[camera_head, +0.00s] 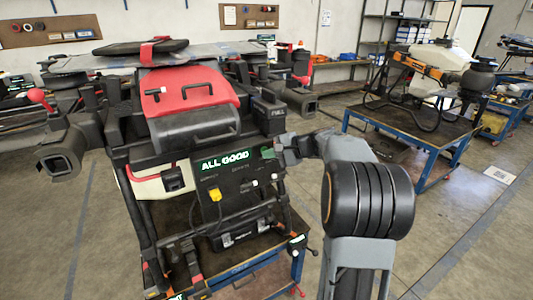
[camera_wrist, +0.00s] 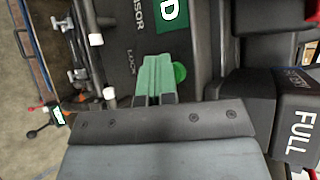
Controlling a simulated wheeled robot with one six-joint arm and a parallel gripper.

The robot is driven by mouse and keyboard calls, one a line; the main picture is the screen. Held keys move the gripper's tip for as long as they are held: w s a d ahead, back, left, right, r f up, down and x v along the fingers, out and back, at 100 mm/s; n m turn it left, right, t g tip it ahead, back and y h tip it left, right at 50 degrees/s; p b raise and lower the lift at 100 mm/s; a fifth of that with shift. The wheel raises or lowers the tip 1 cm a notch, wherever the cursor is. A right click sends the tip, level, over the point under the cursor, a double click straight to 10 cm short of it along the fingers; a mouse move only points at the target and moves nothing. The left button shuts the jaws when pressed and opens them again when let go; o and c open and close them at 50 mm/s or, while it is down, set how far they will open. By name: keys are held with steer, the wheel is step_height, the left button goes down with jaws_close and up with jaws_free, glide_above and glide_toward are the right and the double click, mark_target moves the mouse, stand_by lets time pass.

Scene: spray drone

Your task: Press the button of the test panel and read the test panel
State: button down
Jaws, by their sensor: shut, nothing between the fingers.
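The test panel (camera_head: 238,186) is a black box on the front of the large drone. Its display (camera_head: 225,161) reads "ALL GOOD" in white on green. In the wrist view, the panel (camera_wrist: 140,45) shows turned sideways, with the end of the display (camera_wrist: 171,13) and a "LOCK" label. A round green button (camera_wrist: 180,72) shows just beside my gripper's green fingers. My gripper (camera_wrist: 156,62) is shut and empty, its tips at the panel face. I cannot tell whether they touch the button, which is partly hidden. In the head view, my gripper (camera_head: 269,153) reaches the panel's upper right corner.
The drone (camera_head: 190,100) stands on a blue-framed cart (camera_head: 255,270). A black box marked "FULL" (camera_head: 278,112) sits close above my gripper; it also shows in the wrist view (camera_wrist: 300,130). Another cart (camera_head: 420,140) holds equipment at right. Floor (camera_head: 460,215) is open at right.

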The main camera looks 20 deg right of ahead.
steer(key=shift+s, duration=0.25)
steer(key=s+b, duration=0.2)
steer(key=s, duration=0.4)
steer(key=shift+d+b, duration=0.3)
steer(key=shift+d, duration=0.05)
stand_by(0.7)
